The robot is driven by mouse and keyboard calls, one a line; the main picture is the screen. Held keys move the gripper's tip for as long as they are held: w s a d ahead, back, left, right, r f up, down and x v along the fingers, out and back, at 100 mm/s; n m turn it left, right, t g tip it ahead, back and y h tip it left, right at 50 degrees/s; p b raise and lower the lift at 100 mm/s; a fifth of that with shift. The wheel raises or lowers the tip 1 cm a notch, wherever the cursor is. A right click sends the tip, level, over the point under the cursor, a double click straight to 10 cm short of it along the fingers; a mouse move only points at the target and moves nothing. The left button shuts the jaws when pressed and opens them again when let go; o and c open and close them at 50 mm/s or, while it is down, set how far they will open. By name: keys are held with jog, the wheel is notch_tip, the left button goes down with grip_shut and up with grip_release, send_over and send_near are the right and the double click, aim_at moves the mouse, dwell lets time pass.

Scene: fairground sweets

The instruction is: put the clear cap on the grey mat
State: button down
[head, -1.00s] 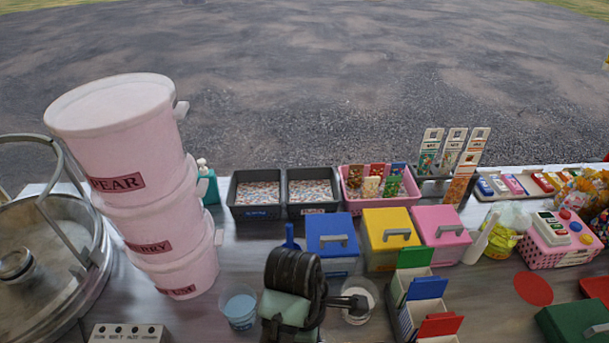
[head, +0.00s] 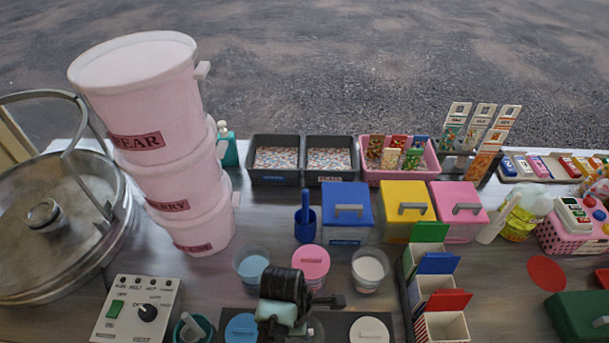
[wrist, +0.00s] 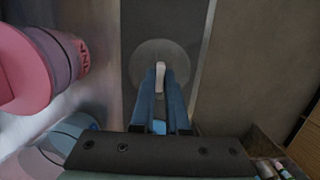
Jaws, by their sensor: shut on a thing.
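The clear cap (wrist: 145,55) is a see-through disc with a pale upright handle, seen over the grey mat in the wrist view. My gripper (wrist: 161,78) is shut on that handle. The grey mat (wrist: 137,15) is a dark strip running up the wrist view; it also shows at the bottom of the head view (head: 343,320). In the head view my gripper (head: 300,318) hides most of the clear cap. I cannot tell whether the cap touches the mat.
A blue cap (head: 241,329) and a white cap (head: 370,330) lie on the mat either side. A pink-lidded tub (head: 311,263), a blue-filled cup (head: 252,268) and a white-filled cup (head: 369,270) stand behind. An open-lidded box row (head: 437,290) borders the right.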

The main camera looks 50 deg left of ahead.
jog(key=shift+f, duration=0.15)
jog(key=c, duration=0.9)
grip_release()
jog(key=r, duration=0.4)
jog(key=s+r, duration=0.1)
jog(key=r, duration=0.3)
jog(key=a+r, duration=0.1)
jog(key=r, duration=0.3)
jog(key=shift+s+a+r, duration=0.1)
jog(key=shift+s, duration=0.05)
